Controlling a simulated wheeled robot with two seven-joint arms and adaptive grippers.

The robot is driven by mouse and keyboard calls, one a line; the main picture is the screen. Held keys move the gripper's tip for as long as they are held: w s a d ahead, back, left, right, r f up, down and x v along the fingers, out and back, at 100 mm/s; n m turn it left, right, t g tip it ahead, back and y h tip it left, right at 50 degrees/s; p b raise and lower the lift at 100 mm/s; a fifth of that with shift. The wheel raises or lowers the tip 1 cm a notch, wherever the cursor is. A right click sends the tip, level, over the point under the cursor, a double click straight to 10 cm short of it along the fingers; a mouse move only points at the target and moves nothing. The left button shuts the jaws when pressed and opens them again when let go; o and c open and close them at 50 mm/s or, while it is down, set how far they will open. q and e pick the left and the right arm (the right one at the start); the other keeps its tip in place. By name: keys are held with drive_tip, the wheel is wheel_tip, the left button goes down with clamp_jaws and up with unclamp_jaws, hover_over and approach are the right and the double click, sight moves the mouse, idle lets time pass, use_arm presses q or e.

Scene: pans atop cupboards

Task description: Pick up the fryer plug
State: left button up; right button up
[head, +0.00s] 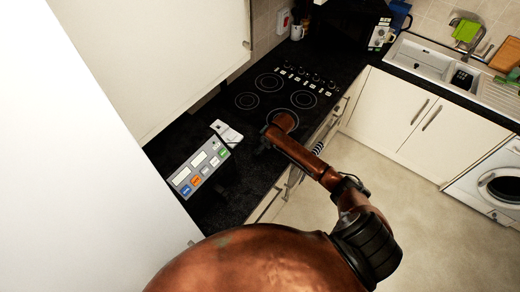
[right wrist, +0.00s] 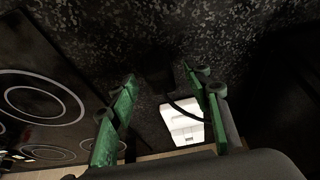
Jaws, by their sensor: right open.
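In the right wrist view a dark object with a black cable, seemingly the fryer plug (right wrist: 159,82), lies on the speckled black worktop (right wrist: 215,35). It is hard to make out against the dark surface. My right gripper (right wrist: 159,74) is open, with its green fingers on either side of the dark object; I cannot tell whether they touch it. In the head view my right gripper (head: 265,136) is low over the worktop, between the hob and a white socket plate (head: 227,132). The plug cannot be made out there. My left gripper is not in view.
The grey fryer control panel (head: 199,168) with coloured buttons is left of the gripper. The black hob (head: 268,83) lies just beyond it. A cream wall cupboard (head: 150,55) overhangs the left side. The socket plate also shows in the right wrist view (right wrist: 182,124).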

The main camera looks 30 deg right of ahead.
drive_tip(key=shift+x, duration=1.35)
drive_tip(key=shift+c, duration=0.4)
clamp_jaws()
drive_tip(key=shift+r, duration=0.15)
